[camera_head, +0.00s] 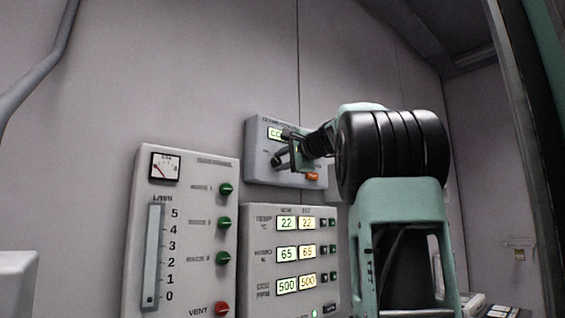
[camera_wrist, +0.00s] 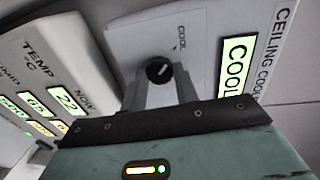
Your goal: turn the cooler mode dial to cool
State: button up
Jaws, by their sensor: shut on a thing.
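The ceiling cooler box (camera_head: 258,165) is a grey panel on the back wall. Its lit display (camera_wrist: 236,66) reads COOL in the wrist view. The mode dial (camera_wrist: 158,70) is a round black knob with a white pointer line. The line slants to the upper right, roughly toward the printed COOL label (camera_wrist: 181,33). My gripper (camera_wrist: 160,86) is shut on the dial, with one finger on each side. In the head view my gripper (camera_head: 284,154) is at the front of the cooler box and hides the dial.
An orange button (camera_head: 313,177) is on the cooler box just below my gripper. A panel with temperature, humidity and CO2 readouts (camera_head: 263,255) stands below. A gauge panel (camera_head: 188,165) with green knobs and a red vent knob (camera_head: 222,308) is at the left.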

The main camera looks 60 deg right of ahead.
jog(key=o, duration=1)
jog(key=shift+c, duration=0.2)
jog(key=b+v, duration=0.2)
jog(key=v, duration=1.5)
jog(key=shift+s+b, duration=0.15)
jog(key=shift+b, duration=0.15)
jog(key=shift+r, duration=0.1)
